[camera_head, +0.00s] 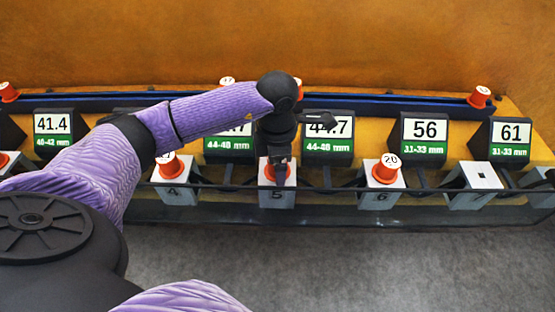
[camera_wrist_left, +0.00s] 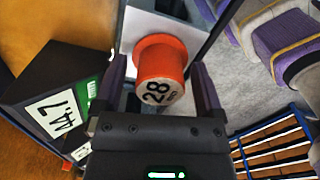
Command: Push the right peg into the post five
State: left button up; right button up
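Post five (camera_head: 276,198) is a light block marked 5 in the front row. An orange peg (camera_head: 265,172) stands at its top, partly hidden by my left gripper (camera_head: 279,175). In the left wrist view the orange peg (camera_wrist_left: 160,62) has a pale cap reading 28. The fingers of the left gripper (camera_wrist_left: 163,75) are on either side of it, with a narrow gap showing at each side. How deep the peg sits in the post cannot be told. My right gripper is in neither view.
Post four (camera_head: 174,192) and post six (camera_head: 380,198) stand on either side, each with an orange peg. A post (camera_head: 473,186) further right shows an empty square hole. Number signs (camera_head: 424,137) and a blue rail (camera_head: 400,103) run behind. A dark bar crosses along the posts.

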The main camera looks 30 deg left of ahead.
pick_arm(q)
jog(key=shift+o, duration=0.2)
notch_tip(320, 180, up, 10)
jog(key=shift+f+p, duration=0.1)
jog(key=shift+p, duration=0.6)
